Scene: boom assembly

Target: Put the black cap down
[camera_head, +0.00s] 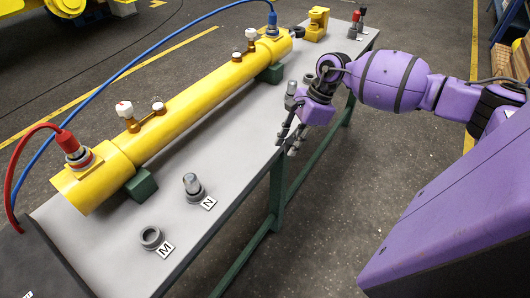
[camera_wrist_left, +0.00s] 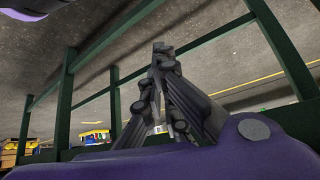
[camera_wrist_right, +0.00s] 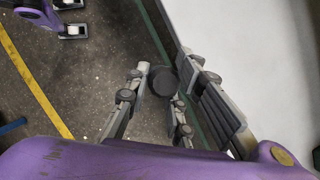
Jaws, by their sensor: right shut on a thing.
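My right gripper (camera_head: 288,142) hangs at the table's right edge, fingers pointing down. The right wrist view shows the black cap (camera_wrist_right: 163,80), a dark round piece, between the tips of my right gripper (camera_wrist_right: 160,82). The gripper is shut on it. In that view the cap shows beside the pale table's edge, over the dark floor; its height is unclear. In the head view the cap is too small to make out. My left gripper (camera_wrist_left: 163,50) appears only in the left wrist view, its fingertips together with nothing visible between them.
The grey table (camera_head: 235,150) carries a long yellow cylinder (camera_head: 190,105) on green blocks, with red and blue hoses. Grey rings stand by labels M (camera_head: 165,250) and N (camera_head: 209,203); the N ring holds a rounded grey piece. A yellow block (camera_head: 317,22) stands at the far end.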

